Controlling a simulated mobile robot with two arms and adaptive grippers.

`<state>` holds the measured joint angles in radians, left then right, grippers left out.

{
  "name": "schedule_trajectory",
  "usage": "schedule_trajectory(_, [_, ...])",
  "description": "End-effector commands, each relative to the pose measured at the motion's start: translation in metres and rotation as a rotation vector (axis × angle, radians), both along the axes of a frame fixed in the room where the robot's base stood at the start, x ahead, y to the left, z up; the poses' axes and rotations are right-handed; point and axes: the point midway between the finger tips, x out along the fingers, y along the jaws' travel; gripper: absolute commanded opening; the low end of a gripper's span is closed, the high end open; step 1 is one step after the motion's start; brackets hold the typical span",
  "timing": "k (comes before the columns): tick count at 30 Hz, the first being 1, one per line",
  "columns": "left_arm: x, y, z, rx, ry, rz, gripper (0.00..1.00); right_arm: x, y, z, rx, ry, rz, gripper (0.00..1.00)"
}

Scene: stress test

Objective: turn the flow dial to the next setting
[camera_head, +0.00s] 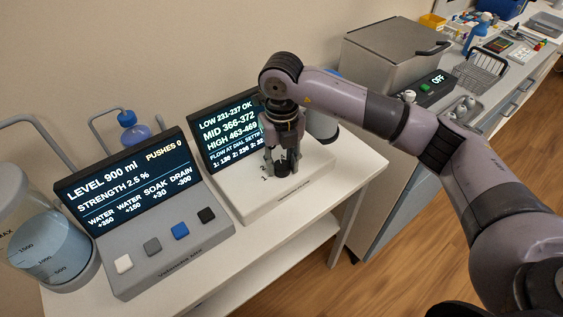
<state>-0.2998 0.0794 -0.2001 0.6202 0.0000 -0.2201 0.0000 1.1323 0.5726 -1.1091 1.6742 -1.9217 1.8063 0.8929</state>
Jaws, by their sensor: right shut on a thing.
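The flow dial (283,170) is a small dark knob on the sloped front of a white panel unit (259,207). My right gripper (283,165) comes down over it from above, with its fingers shut around the knob. The gripper hides most of the dial and some of the setting numbers around it. Behind it a dark screen (219,135) reads LOW 231-237 OK, MID 366-372, HIGH 463-469 and a partly covered line of flow at each dial setting. My left gripper does not show.
Left of the dial unit stands a grey console (180,262) with a lit screen and several coloured buttons. A container of blue liquid (45,255) stands at the far left. A metal box (390,60) and a wire basket (480,72) are on the right counter.

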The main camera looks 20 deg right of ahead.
Motion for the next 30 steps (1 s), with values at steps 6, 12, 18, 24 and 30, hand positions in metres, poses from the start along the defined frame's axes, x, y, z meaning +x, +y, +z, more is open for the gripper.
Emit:
schedule_trajectory(6, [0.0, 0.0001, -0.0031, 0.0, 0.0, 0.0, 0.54, 0.0009, -0.0004, 0.0007, -0.001, -0.003, -0.139, 0.05])
schedule_trajectory(12, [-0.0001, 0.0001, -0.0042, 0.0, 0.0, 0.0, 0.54, 0.0009, -0.0004, 0.001, 0.0, -0.004, -0.219, 0.05])
schedule_trajectory(18, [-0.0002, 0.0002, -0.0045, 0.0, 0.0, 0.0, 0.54, 0.001, -0.0003, 0.0012, 0.0, -0.004, -0.253, 0.05])
schedule_trajectory(24, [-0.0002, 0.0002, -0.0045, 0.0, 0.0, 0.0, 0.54, 0.001, -0.0003, 0.0013, 0.0, -0.004, -0.259, 0.05])
schedule_trajectory(30, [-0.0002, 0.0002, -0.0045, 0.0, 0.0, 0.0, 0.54, 0.001, -0.0004, 0.0013, 0.0, -0.004, -0.259, 0.05])
